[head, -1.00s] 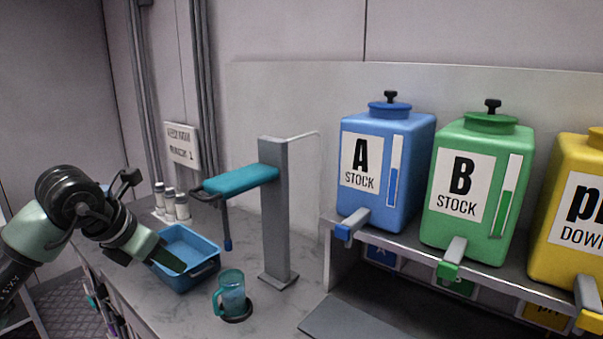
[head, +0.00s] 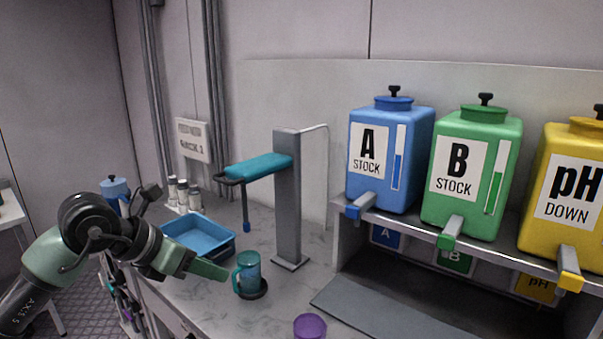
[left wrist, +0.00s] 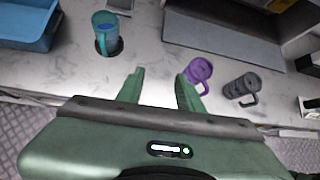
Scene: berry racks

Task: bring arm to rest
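A purple mug (left wrist: 199,71) is close to the right finger. A dark grey mug (left wrist: 243,88) is to its right. My right gripper is not in view.
A blue tray (head: 233,246) sits behind the gripper, with small white bottles (head: 183,194) beyond it. A grey post (head: 287,200) with a teal arm rises from the counter. A shelf (head: 440,222) holds blue, green and yellow tanks. Bare counter (head: 215,313) lies in front.

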